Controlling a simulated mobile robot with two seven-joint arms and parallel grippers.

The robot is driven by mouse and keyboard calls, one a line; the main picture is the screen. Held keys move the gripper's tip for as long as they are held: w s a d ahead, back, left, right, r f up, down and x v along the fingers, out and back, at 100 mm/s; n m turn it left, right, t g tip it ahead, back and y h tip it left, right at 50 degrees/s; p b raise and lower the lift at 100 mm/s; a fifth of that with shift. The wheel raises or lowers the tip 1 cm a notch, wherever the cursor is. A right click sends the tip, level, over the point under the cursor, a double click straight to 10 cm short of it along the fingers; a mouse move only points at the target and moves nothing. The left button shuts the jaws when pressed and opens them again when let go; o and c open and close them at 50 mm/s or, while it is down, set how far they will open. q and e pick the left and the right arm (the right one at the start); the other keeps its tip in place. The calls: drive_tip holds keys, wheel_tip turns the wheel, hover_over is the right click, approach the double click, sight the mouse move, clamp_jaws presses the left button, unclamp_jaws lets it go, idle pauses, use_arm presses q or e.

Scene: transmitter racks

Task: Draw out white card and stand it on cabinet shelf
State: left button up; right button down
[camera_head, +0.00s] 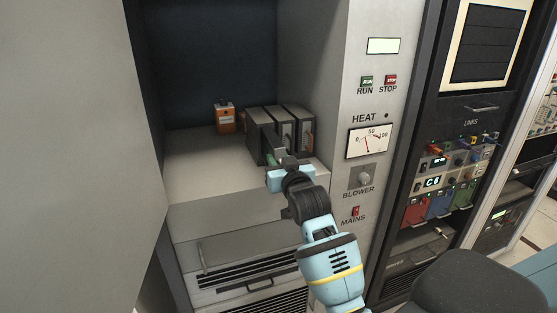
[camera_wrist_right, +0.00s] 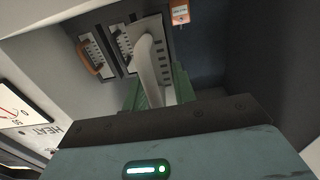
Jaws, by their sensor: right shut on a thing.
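My right gripper (camera_head: 279,163) is at the front of a group of upright dark grey modules on the cabinet shelf, at the leftmost one. In the right wrist view it is shut on a white handle (camera_wrist_right: 148,65), with green finger parts on both sides. This handle belongs to the white card, whose pale slotted front (camera_wrist_right: 157,42) shows behind it. The card still stands in line with the modules. A card with an orange-brown handle (camera_head: 307,139) stands at the right end of the group. My left gripper is not in view.
An orange box (camera_head: 225,118) stands at the back of the cabinet shelf (camera_head: 200,166), left of the modules. The meter panel (camera_head: 369,141) is on the right.

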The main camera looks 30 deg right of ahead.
drive_tip(key=shift+s+a, duration=0.15)
drive_tip(key=shift+s, duration=0.55)
drive_tip(key=shift+v, duration=1.55)
